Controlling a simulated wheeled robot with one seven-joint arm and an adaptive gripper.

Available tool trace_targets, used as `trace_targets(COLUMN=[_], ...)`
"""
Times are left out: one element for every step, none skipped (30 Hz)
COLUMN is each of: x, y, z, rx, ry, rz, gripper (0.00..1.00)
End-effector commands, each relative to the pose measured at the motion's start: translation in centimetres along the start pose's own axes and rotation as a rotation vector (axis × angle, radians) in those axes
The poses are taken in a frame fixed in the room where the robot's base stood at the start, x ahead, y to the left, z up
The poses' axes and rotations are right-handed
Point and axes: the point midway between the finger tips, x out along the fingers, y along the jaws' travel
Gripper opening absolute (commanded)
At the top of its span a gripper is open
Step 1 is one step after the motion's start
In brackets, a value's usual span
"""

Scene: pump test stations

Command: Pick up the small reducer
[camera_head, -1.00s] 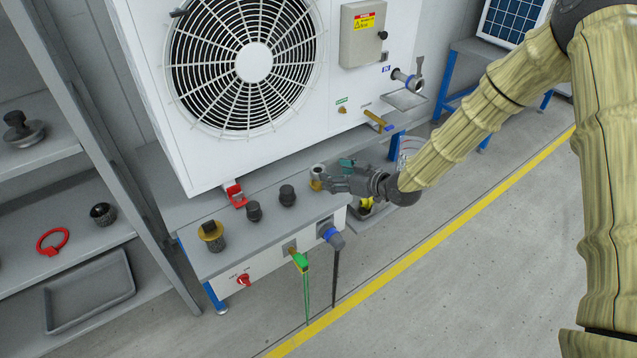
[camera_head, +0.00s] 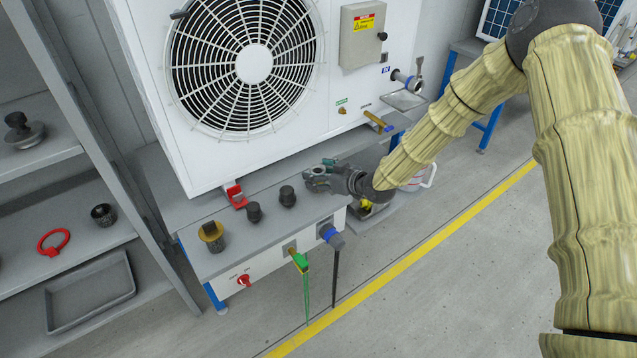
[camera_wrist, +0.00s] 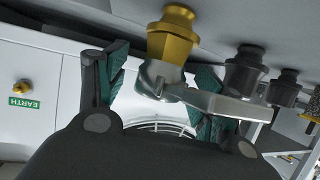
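My gripper (camera_head: 318,181) is at the right end of the grey bench top. In the wrist view, which looks tilted over, its teal-padded fingers (camera_wrist: 160,78) are spread apart. A brass fitting (camera_wrist: 172,44) with a silver lower part and a flat arm (camera_wrist: 218,104) shows between and in front of them; I cannot tell whether they touch it. Two dark stepped fittings stand left of my gripper, one nearer (camera_head: 287,196) and one farther (camera_head: 254,212). I cannot tell for certain which fitting is the small reducer.
A brass fitting with a dark top (camera_head: 211,236) stands at the bench's left end, and a red bracket (camera_head: 236,196) behind the dark fittings. The white fan unit (camera_head: 345,85) rises behind the bench. A blue connector (camera_head: 332,236) juts from its front.

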Motion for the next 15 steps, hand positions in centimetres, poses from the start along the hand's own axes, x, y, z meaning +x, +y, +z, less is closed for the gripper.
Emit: trace_targets(x=[-0.01, -0.01, -0.02, -0.03, -0.03, -0.04, -0.05, -0.05, -0.06, -0.05, -0.05, -0.06, -0.06, -0.06, -0.07], y=[0.00, 0.00, 0.00, 0.01, 0.01, 0.02, 0.03, 0.03, 0.03, 0.05, 0.06, 0.06, 0.06, 0.06, 0.06], z=[0.00, 0.00, 0.01, 0.01, 0.02, 0.02, 0.02, 0.03, 0.03, -0.09, -0.08, -0.08, -0.07, -0.07, -0.08], rx=[0.000, 0.000, 0.000, 0.000, 0.000, 0.000, 0.000, 0.000, 0.000, 0.000, 0.000, 0.000, 0.000, 0.000, 0.000], ry=[0.000, 0.000, 0.000, 0.000, 0.000, 0.000, 0.000, 0.000, 0.000, 0.001, 0.001, 0.001, 0.001, 0.001, 0.001], rz=[0.000, 0.000, 0.000, 0.000, 0.000, 0.000, 0.000, 0.000, 0.001, 0.001, 0.001, 0.001, 0.001, 0.001, 0.001], gripper=[0.56, 0.51, 0.43, 0.38, 0.32, 0.26, 0.26, 0.26, 0.26, 0.26, 0.26, 0.26, 0.26, 0.26, 0.26])
